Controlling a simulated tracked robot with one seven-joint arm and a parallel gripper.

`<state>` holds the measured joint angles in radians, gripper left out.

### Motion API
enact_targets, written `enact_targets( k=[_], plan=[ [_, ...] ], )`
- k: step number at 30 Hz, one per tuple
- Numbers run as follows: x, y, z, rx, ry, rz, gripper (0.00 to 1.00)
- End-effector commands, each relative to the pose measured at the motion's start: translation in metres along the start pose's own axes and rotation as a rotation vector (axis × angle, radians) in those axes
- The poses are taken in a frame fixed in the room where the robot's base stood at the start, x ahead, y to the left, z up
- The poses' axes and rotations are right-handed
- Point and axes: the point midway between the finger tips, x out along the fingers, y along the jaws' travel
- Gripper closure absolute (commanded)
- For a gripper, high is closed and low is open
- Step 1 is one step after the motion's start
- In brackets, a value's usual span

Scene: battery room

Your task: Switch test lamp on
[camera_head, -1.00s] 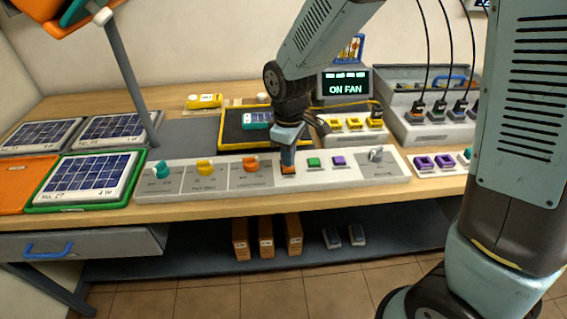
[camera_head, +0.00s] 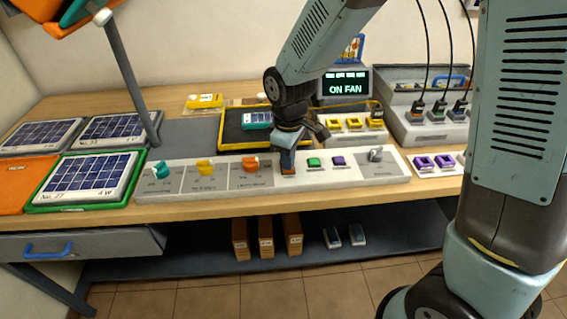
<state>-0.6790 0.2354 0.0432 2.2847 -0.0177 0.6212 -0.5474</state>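A long light-grey control panel (camera_head: 222,184) lies along the front of the bench. It carries a teal knob (camera_head: 160,169), a yellow knob (camera_head: 205,167), an orange knob (camera_head: 250,163), a green button (camera_head: 313,162), a purple button (camera_head: 338,159) and a grey lever switch (camera_head: 375,155). A display (camera_head: 345,84) behind reads "ON FAN". I cannot make out which part is the test lamp.
A yellow-edged black tray (camera_head: 233,138) with a small teal device (camera_head: 256,120) lies behind the panel. Solar panels (camera_head: 88,180) lie at left, beside a slanted grey post (camera_head: 128,75). A grey box (camera_head: 430,128) with cables stands at back right.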

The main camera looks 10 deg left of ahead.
Motion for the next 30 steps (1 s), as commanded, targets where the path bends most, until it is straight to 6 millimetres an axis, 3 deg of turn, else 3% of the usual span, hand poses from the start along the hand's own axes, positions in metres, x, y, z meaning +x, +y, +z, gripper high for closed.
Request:
enact_targets(
  k=[8,30],
  plan=[
    [0.000,0.000,0.000,0.000,0.000,0.000,1.00],
    [-0.047,0.000,0.000,0.000,0.000,0.000,1.00]
  ],
)
